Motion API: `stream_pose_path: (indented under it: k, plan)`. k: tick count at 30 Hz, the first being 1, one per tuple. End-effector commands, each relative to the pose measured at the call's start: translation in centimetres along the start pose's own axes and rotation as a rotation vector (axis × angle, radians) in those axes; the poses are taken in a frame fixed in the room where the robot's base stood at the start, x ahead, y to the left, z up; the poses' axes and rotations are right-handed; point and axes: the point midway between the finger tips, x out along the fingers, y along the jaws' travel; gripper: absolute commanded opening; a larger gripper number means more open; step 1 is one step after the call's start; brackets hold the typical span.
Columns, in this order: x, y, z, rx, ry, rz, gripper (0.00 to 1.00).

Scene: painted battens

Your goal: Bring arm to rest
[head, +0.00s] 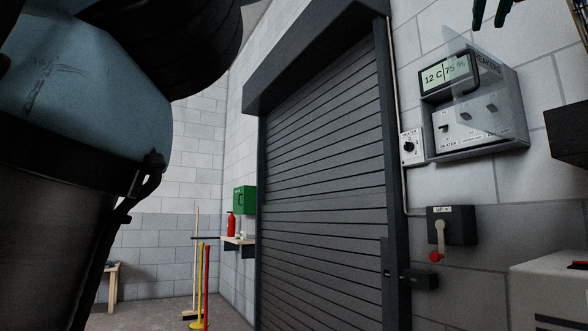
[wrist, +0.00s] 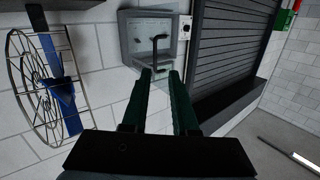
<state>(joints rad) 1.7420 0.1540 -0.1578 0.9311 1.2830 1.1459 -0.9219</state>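My gripper (head: 491,14) shows at the top right edge of the head view, with only its dark green fingertips in sight. In the wrist view my gripper (wrist: 161,76) has its two green fingers apart, with a clear gap and nothing held between them. The fingers point toward a grey wall control box (wrist: 180,50). In the head view this control box (head: 510,136) has a lit display reading 12 C and 75 %, a few switches, and a clear cover that stands out from its front. The fingertips are above the box in that picture.
A heater dial (head: 409,147) and a lever switch (head: 456,226) with a red knob are on the wall beside the grey roller shutter (head: 325,190). A pale cabinet (head: 550,290) stands lower right.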

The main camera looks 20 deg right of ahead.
Motion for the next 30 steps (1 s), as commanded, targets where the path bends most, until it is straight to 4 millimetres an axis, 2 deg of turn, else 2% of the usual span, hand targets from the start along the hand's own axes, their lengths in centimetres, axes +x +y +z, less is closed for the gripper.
stream_pose_path:
  k: [8, 11, 14, 18, 22, 26, 30]
  plan:
    - [5.2, -2.3, 5.5, 0.107, -0.106, -0.040, 0.27]
    - [7.6, -4.0, 8.4, 0.152, -0.165, -0.058, 0.27]
    - [10.3, -6.5, 12.3, 0.200, -0.244, -0.081, 0.27]
    - [14.2, -12.0, 19.8, 0.260, -0.398, -0.120, 0.27]
    - [16.2, -17.9, 27.0, 0.279, -0.547, -0.150, 0.27]
    - [16.6, -24.2, 34.1, 0.267, -0.694, -0.180, 0.27]
    - [15.2, -31.0, 41.7, 0.215, -0.847, -0.214, 0.27]
